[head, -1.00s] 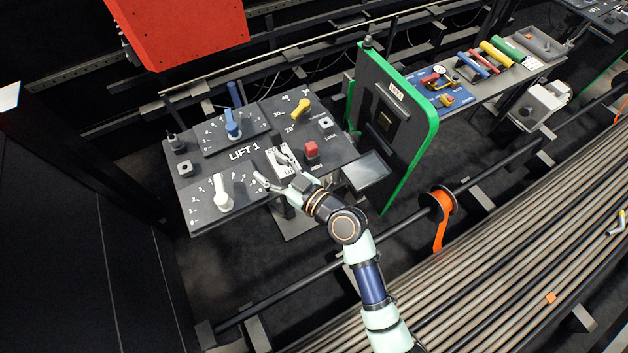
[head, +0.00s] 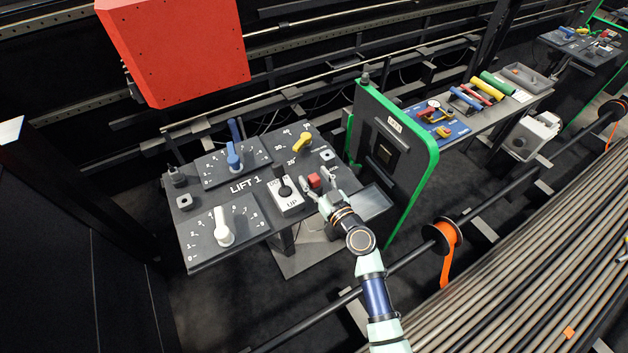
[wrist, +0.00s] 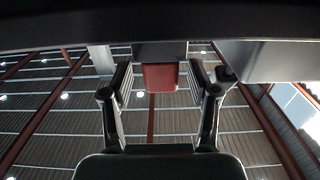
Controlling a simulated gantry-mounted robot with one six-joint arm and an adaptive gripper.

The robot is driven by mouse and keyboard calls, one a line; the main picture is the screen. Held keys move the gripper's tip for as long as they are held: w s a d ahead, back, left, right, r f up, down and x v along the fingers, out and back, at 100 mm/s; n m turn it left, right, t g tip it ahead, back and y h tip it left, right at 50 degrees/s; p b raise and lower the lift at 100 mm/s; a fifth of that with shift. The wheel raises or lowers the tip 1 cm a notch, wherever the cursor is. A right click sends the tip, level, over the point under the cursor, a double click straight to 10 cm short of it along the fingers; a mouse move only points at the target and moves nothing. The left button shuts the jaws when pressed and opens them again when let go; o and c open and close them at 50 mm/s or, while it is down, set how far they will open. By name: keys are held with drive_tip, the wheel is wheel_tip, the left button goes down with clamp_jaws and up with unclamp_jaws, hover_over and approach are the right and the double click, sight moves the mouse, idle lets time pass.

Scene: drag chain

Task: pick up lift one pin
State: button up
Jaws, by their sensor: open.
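The LIFT 1 panel (head: 262,222) stands left of centre in the head view. A red block (head: 314,180) sits on its right part, and I cannot tell whether it is the pin. My gripper (head: 318,182) is open with its fingers on either side of this block. In the wrist view, the red block (wrist: 160,77) shows between the two spread fingers (wrist: 160,92), with a gap on each side. It still appears attached to the panel.
Left of my gripper are a black knob on the UP plate (head: 290,205), a white lever (head: 222,228) and a blue lever (head: 233,157). A yellow lever (head: 301,142) is behind. A green-edged upright board (head: 420,190) stands close on the right, beside a grey tray (head: 372,203).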

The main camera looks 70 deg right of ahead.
sight(314, 177)
drive_tip(key=shift+w+d+f, duration=0.1)
drive_tip(key=shift+w, duration=0.1)
clamp_jaws()
idle(0.3)
wheel_tip(314, 177, up, 20)
drive_tip(key=p, duration=0.8)
drive_tip(key=c, duration=0.6)
unclamp_jaws()
clamp_jaws()
drive_tip(key=shift+f, duration=0.1)
